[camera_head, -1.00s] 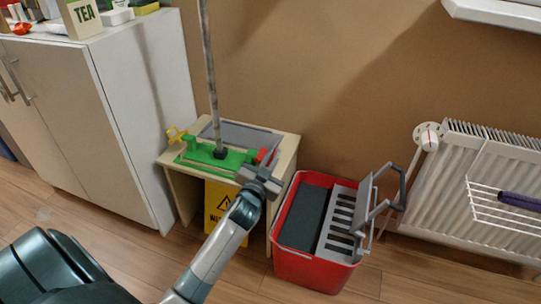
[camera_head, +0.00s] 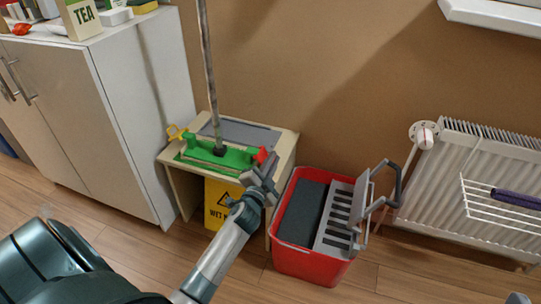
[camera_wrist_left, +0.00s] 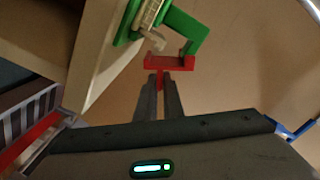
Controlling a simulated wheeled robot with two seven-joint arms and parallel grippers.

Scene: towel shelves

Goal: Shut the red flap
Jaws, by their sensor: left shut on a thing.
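The red flap (camera_head: 261,156) sits at the right end of the green mop holder (camera_head: 232,158) on a small wooden table. In the left wrist view the red flap (camera_wrist_left: 172,62) is joined to the end of a green bracket (camera_wrist_left: 187,35). My left gripper (camera_head: 268,166) is at the table's right edge. In the left wrist view its fingers (camera_wrist_left: 160,82) are closed on a narrow red tab of the flap. The fingers partly hide the tab. My right gripper is not in view.
A mop pole (camera_head: 209,75) rises from the holder. The wooden table (camera_head: 285,147) stands between a white cabinet (camera_head: 125,110) and a red bucket (camera_head: 310,264) with a grey wringer (camera_head: 341,215). A yellow wet-floor sign (camera_head: 218,205) is under the table. A radiator (camera_head: 440,210) is at right.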

